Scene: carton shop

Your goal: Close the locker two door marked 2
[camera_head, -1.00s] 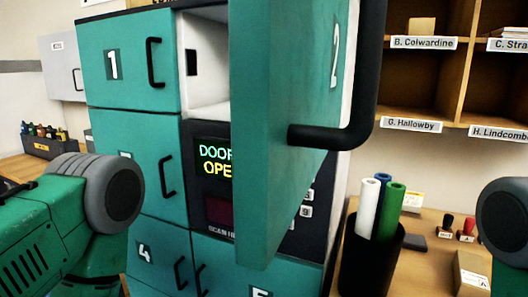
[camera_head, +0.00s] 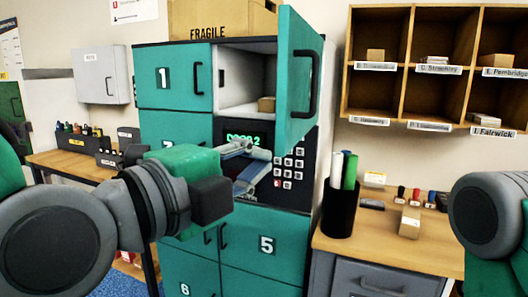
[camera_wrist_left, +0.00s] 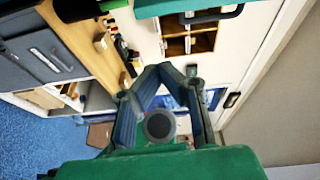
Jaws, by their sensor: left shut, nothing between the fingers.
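The locker two door (camera_head: 296,75) is a teal panel with a black bar handle (camera_head: 313,85). It stands open, swung outward on the right side of its compartment. Inside the open compartment (camera_head: 240,80) a small brown box (camera_head: 266,104) lies on the floor. My left gripper (camera_head: 268,170) is shut and empty, in front of the dark keypad panel (camera_head: 285,185), below and left of the door's lower edge. Its fingers also show in the left wrist view (camera_wrist_left: 178,72). A teal strip with a dark bar at that view's top may be the door. My right gripper is not seen.
Closed teal doors surround the panel, including locker 1 (camera_head: 173,77) and locker 5 (camera_head: 265,245). A cardboard box (camera_head: 222,20) sits on top. To the right, a black holder (camera_head: 340,210) with rolled tubes stands on a wooden counter (camera_head: 385,235), below wooden pigeonholes (camera_head: 430,12).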

